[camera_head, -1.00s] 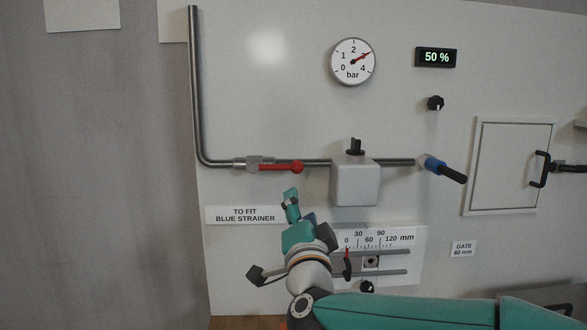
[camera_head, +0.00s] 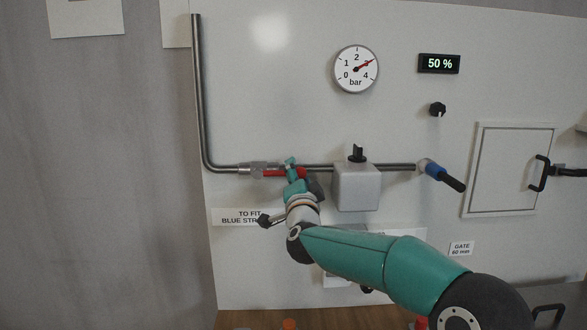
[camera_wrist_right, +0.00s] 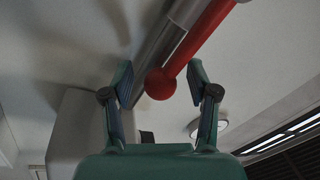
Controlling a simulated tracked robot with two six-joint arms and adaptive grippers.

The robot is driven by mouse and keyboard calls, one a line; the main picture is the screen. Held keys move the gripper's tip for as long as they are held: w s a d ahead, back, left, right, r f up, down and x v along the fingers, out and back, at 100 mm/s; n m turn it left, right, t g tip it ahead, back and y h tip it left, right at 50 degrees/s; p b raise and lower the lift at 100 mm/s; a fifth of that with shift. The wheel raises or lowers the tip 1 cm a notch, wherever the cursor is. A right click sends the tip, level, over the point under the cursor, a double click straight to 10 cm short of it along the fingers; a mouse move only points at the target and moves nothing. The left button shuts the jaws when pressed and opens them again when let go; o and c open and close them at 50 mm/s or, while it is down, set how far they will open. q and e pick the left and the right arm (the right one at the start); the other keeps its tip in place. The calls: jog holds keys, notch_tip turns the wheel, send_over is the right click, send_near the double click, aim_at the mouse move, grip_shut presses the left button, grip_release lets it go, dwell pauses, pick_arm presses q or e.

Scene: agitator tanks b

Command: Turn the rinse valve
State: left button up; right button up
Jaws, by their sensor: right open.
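The valve with the red lever (camera_head: 272,173) sits on the horizontal steel pipe, left of the grey box. The lever lies along the pipe, with its ball end to the right. My right gripper (camera_head: 291,165) is at the ball end of the lever and hides part of it. In the right wrist view, my right gripper (camera_wrist_right: 160,70) is open, with one finger on each side of the red lever (camera_wrist_right: 190,50) and its ball between them. I cannot tell whether a finger touches it. My left gripper is not in view.
The grey box (camera_head: 357,188) with a black knob stands right of the lever. A blue fitting (camera_head: 430,169) with a black handle is farther right. The pressure gauge (camera_head: 356,69) points near 3 bar.

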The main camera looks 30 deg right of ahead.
jog(key=shift+w+d+r, duration=0.1)
jog(key=shift+w+d, duration=0.1)
jog(key=shift+w, duration=0.05)
jog(key=shift+c, duration=0.3)
grip_shut()
